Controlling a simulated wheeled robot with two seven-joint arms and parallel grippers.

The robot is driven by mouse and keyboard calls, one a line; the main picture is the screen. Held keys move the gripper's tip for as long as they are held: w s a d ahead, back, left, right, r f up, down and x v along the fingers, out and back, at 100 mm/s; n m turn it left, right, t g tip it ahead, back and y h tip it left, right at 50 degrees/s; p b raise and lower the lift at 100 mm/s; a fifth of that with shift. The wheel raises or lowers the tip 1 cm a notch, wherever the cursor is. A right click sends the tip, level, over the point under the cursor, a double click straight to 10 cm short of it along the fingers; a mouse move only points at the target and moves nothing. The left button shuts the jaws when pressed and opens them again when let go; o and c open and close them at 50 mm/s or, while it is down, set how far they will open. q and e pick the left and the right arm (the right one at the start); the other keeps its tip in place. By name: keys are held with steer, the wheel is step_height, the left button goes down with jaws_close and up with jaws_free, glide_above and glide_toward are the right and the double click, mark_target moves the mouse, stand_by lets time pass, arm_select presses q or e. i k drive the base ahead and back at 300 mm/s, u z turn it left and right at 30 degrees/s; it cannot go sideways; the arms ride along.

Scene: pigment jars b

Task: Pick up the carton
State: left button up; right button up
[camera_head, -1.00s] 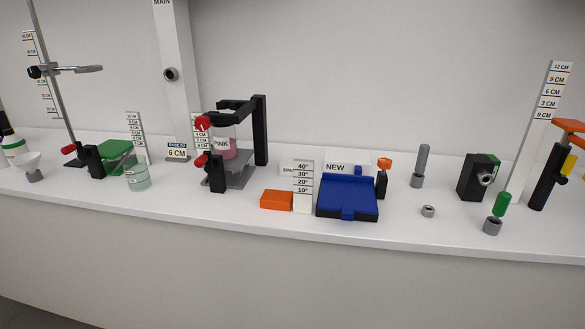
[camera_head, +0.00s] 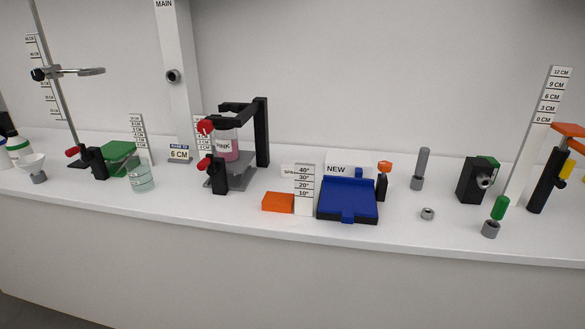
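Nothing in view is clearly marked as the carton. A white box-like piece labelled NEW (camera_head: 337,169) stands behind the blue hinged platform (camera_head: 347,198), which hides its lower part. A second white piece with a partly hidden label starting SPA (camera_head: 290,171) sits just left of it, behind the angle scale. I cannot tell whether either is the carton. Neither of my grippers is in view.
The white bench's front edge (camera_head: 200,209) runs across the view. An orange block (camera_head: 278,202) and an angle scale (camera_head: 304,190) stand left of the platform. A glass beaker (camera_head: 140,178) stands further left.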

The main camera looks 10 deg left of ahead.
mark_target(287, 166)
steer(key=u, duration=0.75)
steer(key=k, duration=1)
steer(key=u, duration=1.7)
steer(key=i, duration=2.1)
steer(key=z, duration=1.6)
steer(key=i, duration=0.95)
steer(key=z, duration=1)
